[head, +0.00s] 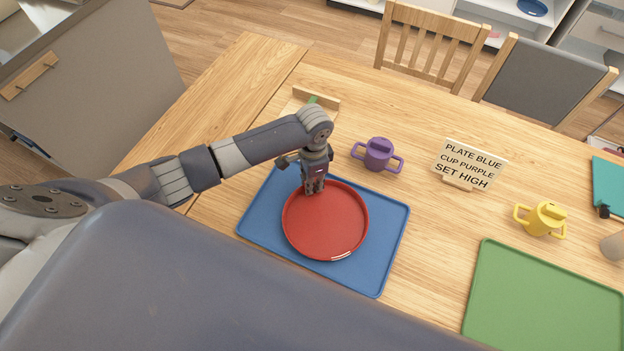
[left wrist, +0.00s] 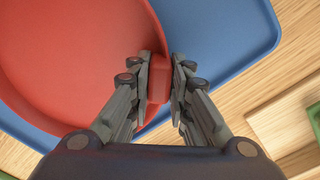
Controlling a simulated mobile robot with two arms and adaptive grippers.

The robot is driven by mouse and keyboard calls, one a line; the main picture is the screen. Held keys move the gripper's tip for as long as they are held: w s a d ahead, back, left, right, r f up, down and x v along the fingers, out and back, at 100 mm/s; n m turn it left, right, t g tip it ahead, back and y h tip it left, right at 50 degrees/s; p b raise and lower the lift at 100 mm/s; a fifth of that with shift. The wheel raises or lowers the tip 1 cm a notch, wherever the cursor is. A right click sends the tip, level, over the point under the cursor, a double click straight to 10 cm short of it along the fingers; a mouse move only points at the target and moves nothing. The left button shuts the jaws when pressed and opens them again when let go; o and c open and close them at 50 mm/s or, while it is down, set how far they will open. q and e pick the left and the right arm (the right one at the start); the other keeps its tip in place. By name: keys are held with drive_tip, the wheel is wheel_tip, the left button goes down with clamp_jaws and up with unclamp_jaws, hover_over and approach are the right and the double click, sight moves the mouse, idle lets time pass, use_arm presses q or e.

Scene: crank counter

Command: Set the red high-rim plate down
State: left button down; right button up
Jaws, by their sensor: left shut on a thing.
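The red high-rim plate (head: 326,222) is over the middle of the blue mat (head: 377,274) in the head view. It looks level; whether it touches the mat is hard to tell. My left gripper (head: 314,189) comes down on the plate's far left rim. In the left wrist view, my left gripper (left wrist: 163,88) is shut on a red tab at the edge of the plate (left wrist: 70,60), with the blue mat (left wrist: 235,35) below. My right gripper is not in view.
A purple two-handled cup (head: 378,154) stands behind the mat. A sign (head: 468,163) reads "PLATE BLUE CUP PURPLE SET HIGH". A yellow cup (head: 541,219) and a green mat (head: 540,305) are to the right. A small wooden holder (head: 322,97) is behind my gripper.

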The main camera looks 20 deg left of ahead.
use_arm(q)
drive_tip(key=c, duration=1.5)
unclamp_jaws()
drive_tip(key=shift+c, duration=0.2)
drive_tip(key=shift+o, duration=0.3)
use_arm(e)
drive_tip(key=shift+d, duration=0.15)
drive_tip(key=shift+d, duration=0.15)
use_arm(q)
wheel_tip(320, 180, up, 12)
drive_tip(key=shift+b, duration=0.35)
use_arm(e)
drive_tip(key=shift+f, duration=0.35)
